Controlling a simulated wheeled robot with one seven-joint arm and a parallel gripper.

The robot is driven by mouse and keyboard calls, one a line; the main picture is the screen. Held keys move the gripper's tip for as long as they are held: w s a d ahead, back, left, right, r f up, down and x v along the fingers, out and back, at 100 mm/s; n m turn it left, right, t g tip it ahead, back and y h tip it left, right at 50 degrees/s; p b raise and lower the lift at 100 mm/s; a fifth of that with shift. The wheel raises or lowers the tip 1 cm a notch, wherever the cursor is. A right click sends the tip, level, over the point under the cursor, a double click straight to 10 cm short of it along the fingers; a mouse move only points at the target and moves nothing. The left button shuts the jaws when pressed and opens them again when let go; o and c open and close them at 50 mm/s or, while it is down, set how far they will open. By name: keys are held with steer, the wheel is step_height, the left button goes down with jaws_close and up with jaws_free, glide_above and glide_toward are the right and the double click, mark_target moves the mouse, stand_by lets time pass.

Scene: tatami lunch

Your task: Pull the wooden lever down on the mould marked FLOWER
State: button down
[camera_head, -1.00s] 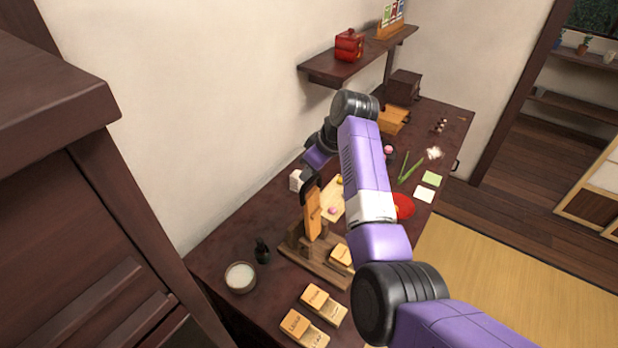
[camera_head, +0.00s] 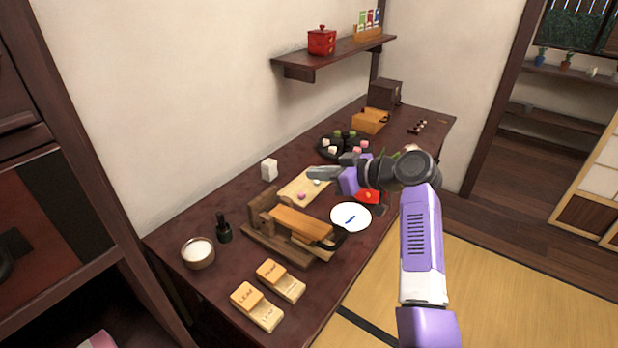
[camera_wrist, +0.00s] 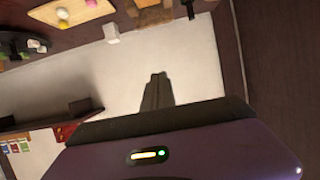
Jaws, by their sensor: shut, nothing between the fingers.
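The wooden press (camera_head: 262,236) stands on the dark counter. My gripper (camera_head: 312,174) is shut and empty, behind and above the press, apart from the lever. It also shows shut in the wrist view (camera_wrist: 158,78), in front of the pale wall.
Two loose wooden moulds (camera_head: 257,307) (camera_head: 281,281), the nearer marked LEAF, lie in front of the press. A white plate (camera_head: 351,217) is to the right, a board (camera_head: 300,188) behind.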

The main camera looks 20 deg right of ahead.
steer(key=s+d+f+t+y+b, duration=0.2)
steer(key=f+b, duration=0.6)
steer(key=b, duration=0.7)
steer(key=s+d+f+t+y+b, duration=0.2)
steer(key=s+d+f+t+b, duration=0.2)
steer(key=b, duration=1.2)
step_height(320, 180, down, 5)
steer(key=shift+s+r, duration=0.1)
steer(key=shift+s, duration=1.05)
steer(key=shift+b, duration=0.4)
